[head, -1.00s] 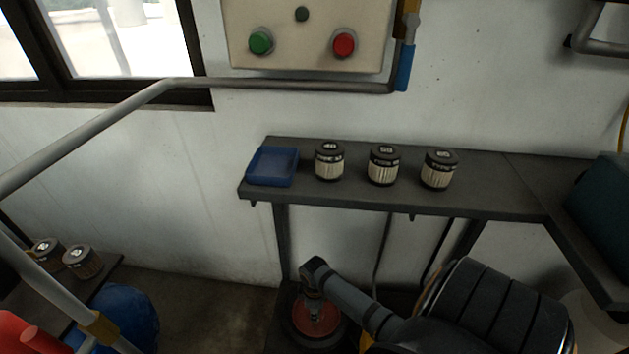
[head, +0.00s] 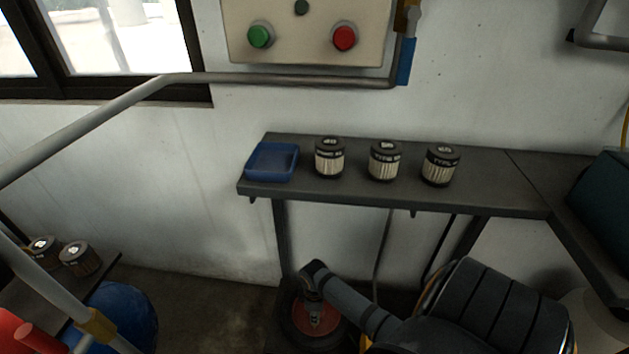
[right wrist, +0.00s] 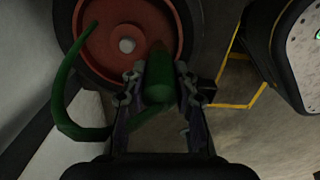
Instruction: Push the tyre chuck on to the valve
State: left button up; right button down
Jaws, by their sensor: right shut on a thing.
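The green tyre chuck (right wrist: 160,84) is between the fingers of my right gripper (right wrist: 160,72), which is shut on it. A green hose (right wrist: 62,98) curves away to the left in the right wrist view. The chuck's far end points at the red hub of a black-tyred wheel (right wrist: 108,42) and overlaps its lower right part. The wheel also shows low in the head view (head: 322,324), under my right arm's wrist. I cannot make out the valve clearly, nor whether the chuck touches it. My left gripper is not in view.
A dark bench (head: 473,197) with a blue tray (head: 272,176) and three filter canisters stands against the wall above the wheel. A yellow frame (right wrist: 240,98) and a pale rounded body (right wrist: 300,50) lie right of the wheel. A pale rail (head: 85,134) crosses at left.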

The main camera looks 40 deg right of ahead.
jog(key=shift+f, duration=0.55)
jog(key=c, duration=1)
grip_release()
jog(key=shift+o, duration=0.2)
jog(key=shift+r, duration=0.1)
notch_tip(320, 180, up, 12)
jog(key=shift+f, duration=0.1)
